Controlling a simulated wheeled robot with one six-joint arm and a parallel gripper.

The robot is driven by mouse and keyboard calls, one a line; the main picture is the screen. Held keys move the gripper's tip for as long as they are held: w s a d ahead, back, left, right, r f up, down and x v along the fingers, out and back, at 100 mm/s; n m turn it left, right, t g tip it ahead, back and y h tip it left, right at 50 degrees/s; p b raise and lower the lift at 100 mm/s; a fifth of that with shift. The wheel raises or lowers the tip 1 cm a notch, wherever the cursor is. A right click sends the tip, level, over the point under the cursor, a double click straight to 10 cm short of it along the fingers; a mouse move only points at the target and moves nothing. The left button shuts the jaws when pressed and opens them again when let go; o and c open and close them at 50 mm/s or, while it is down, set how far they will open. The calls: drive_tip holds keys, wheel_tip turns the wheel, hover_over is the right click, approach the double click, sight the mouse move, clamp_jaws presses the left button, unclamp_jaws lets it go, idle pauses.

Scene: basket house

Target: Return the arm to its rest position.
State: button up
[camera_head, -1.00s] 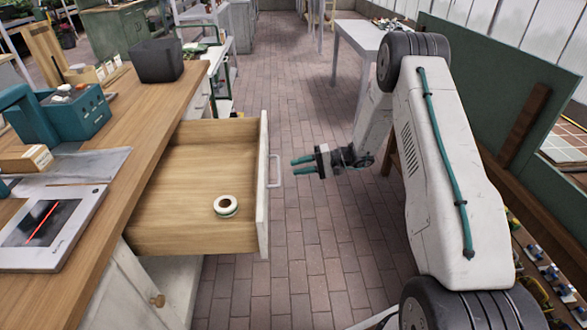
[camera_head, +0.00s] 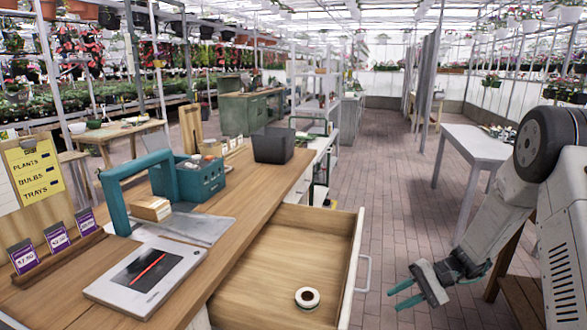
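My gripper (camera_head: 403,293) is at the lower right, to the right of the open drawer and apart from it. Its two teal fingers are spread with nothing between them. My white arm (camera_head: 505,205) comes in from the right edge and bends down towards the gripper. The wooden drawer (camera_head: 270,270) is pulled out from the counter. A roll of tape (camera_head: 307,297), white with a dark centre, lies inside it near the front.
The wooden counter (camera_head: 225,270) holds a tablet-like device (camera_head: 148,275), a teal caddy (camera_head: 203,178) and a dark bin (camera_head: 273,146). A grey table (camera_head: 475,152) stands at the right. The brick aisle (camera_head: 392,150) between is clear.

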drive_tip(key=s+a+r+n+t+h, duration=0.1)
drive_tip(key=s+r+h, duration=0.5)
drive_tip(key=s+r, duration=0.7)
drive_tip(key=s+r+n+t+h, duration=0.2)
drive_tip(key=s+r+n+h, duration=0.2)
drive_tip(key=s+r, duration=0.9)
drive_tip(key=shift+s+a+h, duration=0.4)
drive_tip(key=shift+s+h, duration=0.9)
drive_tip(key=shift+s, duration=1.3)
